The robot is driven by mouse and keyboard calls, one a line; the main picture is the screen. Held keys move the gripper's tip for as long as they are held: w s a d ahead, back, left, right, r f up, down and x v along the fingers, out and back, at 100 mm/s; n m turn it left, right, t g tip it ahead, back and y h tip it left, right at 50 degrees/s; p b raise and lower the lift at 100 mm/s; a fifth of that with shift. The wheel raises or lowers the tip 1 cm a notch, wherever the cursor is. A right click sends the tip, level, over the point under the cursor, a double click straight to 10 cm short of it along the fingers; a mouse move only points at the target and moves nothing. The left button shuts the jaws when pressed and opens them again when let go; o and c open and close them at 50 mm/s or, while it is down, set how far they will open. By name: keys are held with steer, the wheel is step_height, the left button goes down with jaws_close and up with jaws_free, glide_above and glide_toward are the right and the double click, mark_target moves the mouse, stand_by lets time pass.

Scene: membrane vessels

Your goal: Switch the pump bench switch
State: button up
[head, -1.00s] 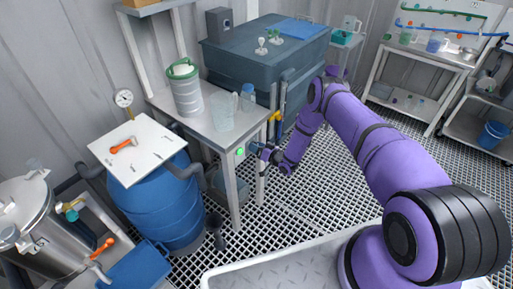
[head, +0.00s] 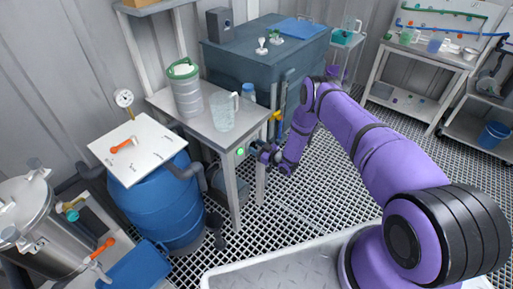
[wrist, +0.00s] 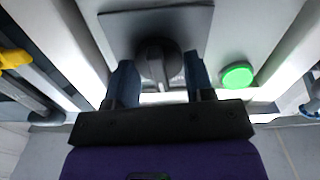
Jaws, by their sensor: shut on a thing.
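The pump bench (head: 185,109) is a pale table against the wall. In the head view my gripper (head: 262,152) is at the bench front, just right of the green light, and hides the knob.
A clear jug (head: 223,112) and a green-lidded canister (head: 186,90) stand on the bench. A blue barrel (head: 158,205) with a white board (head: 137,148) on top is at left. A large grey tank (head: 265,60) stands behind. The grating floor (head: 340,180) right of the bench is clear.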

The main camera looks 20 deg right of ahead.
steer(key=n, duration=0.4)
steer(key=shift+a+n, duration=0.1)
steer(key=shift+n, duration=0.2)
steer(key=shift+s, duration=0.1)
stand_by(0.4)
steer(key=o, duration=0.9)
steer(key=v, duration=1)
steer(key=shift+s+d, duration=0.25)
steer(key=shift+s, duration=0.05)
